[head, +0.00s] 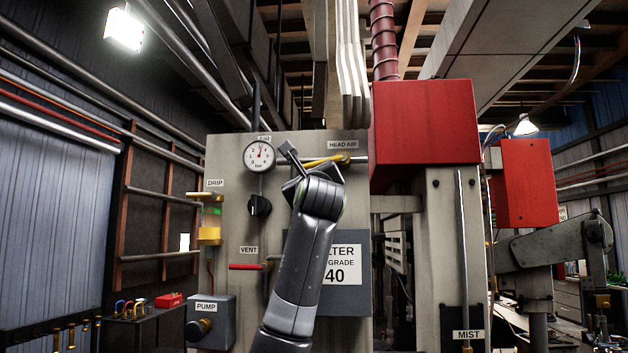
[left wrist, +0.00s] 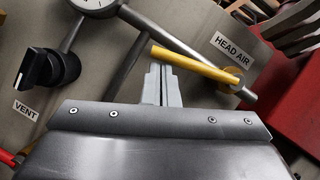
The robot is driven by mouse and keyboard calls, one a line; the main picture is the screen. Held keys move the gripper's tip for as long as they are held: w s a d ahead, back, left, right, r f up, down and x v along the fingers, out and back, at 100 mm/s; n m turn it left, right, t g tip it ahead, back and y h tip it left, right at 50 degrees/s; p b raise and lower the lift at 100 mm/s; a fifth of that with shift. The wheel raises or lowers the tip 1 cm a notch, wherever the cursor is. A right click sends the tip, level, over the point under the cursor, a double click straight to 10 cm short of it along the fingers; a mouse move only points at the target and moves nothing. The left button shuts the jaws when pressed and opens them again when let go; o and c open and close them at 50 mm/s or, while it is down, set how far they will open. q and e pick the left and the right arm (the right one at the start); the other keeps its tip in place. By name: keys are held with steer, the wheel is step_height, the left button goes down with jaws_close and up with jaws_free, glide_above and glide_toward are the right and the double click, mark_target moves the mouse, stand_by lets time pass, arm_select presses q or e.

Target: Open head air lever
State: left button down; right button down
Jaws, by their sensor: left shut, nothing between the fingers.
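The yellow head air lever (head: 322,161) sits on a pipe under the HEAD AIR label (head: 343,145), on the upper part of the grey panel. It lies nearly along the pipe, its free end to the left. In the left wrist view the lever (left wrist: 200,65) runs from upper left down to its pivot near the label. My left gripper (left wrist: 159,70) is shut and empty, its fingertips at the lever's free end. They overlap the lever's lower edge in the picture; I cannot tell if they touch. In the head view my wrist hides part of the panel. My right gripper is not in view.
A gauge (head: 259,155) and a black knob (head: 259,206) are left of my wrist. A red VENT lever (head: 246,267) is lower left. A grey filter box (head: 358,250) is behind my arm. A large red box (head: 425,136) juts out to the right.

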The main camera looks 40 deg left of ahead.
arm_select(q)
steer(key=shift+s+a+r+p, duration=0.15)
steer(key=shift+a+r+p, duration=0.1)
steer(key=shift+r, duration=0.2)
steer(key=shift+s+a+r+p, duration=0.15)
steer(key=shift+r+p, duration=0.1)
steer(key=shift+r, duration=0.15)
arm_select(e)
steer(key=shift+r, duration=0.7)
arm_select(q)
steer(key=shift+r, duration=0.1)
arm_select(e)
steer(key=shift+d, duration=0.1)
